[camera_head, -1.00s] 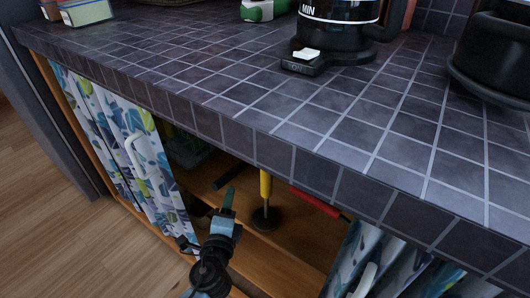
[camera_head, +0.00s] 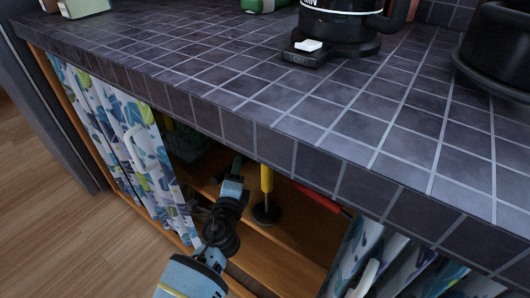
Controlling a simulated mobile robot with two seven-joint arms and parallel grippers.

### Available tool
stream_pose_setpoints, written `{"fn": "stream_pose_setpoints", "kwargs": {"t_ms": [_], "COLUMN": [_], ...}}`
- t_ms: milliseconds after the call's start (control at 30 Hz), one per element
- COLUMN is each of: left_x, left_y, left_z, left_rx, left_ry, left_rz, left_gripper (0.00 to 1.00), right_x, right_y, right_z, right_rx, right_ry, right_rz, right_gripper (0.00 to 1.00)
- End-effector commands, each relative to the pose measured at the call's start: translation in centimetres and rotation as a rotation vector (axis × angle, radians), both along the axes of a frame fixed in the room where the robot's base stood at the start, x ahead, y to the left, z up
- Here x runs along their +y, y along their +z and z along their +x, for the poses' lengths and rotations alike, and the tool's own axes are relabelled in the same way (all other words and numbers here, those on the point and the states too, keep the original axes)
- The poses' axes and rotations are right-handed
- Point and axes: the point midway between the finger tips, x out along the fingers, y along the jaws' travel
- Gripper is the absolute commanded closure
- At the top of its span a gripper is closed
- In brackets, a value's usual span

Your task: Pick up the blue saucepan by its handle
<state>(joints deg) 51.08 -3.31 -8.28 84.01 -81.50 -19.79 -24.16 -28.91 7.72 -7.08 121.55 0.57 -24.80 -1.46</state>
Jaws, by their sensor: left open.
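I cannot make out the blue saucepan; the inside of the cabinet under the counter is dark and partly covered by my arm. My left gripper (camera_head: 235,178) is open and reaches through the cabinet opening, between the curtains and below the counter edge. Its fingertips are small and dim, and I see nothing between them. It is just left of a yellow-handled tool (camera_head: 266,180) with a dark round base, which stands on the wooden shelf (camera_head: 290,236). My right gripper is not in view.
The tiled counter (camera_head: 230,75) overhangs the opening. Patterned curtains hang on the left (camera_head: 120,150) and right (camera_head: 350,255). A red item (camera_head: 318,196) lies right of the yellow-handled tool. A black-based kettle (camera_head: 340,30) stands on the counter.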

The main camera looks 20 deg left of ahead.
Motion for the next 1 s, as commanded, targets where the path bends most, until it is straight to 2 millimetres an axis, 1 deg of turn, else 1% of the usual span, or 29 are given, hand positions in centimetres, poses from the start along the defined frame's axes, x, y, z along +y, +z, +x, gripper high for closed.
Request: {"fn": "stream_pose_setpoints", "kwargs": {"t_ms": [33, 133, 400, 767, 1000], "left_x": [0.2, 0.3, 0.4, 0.3, 0.3], "left_y": [-0.2, -0.2, -0.2, -0.1, 0.0], "left_z": [0.6, 1.3, 1.5, 1.5, 1.5], "left_rx": [0.002, 0.002, 0.002, 0.002, -0.001], "left_ry": [0.000, 0.000, 0.000, 0.000, 0.000], "left_rz": [0.001, 0.001, 0.001, 0.000, -0.001], "left_gripper": [0.52, 0.52, 0.52, 0.99, 1.00], "right_x": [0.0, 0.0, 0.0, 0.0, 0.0], "right_y": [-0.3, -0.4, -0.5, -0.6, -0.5], "right_z": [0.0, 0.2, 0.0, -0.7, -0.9], "right_rx": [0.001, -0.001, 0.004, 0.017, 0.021], "right_ry": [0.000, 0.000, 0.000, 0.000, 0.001], "right_rz": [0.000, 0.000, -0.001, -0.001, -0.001], "right_gripper": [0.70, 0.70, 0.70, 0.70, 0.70]}}
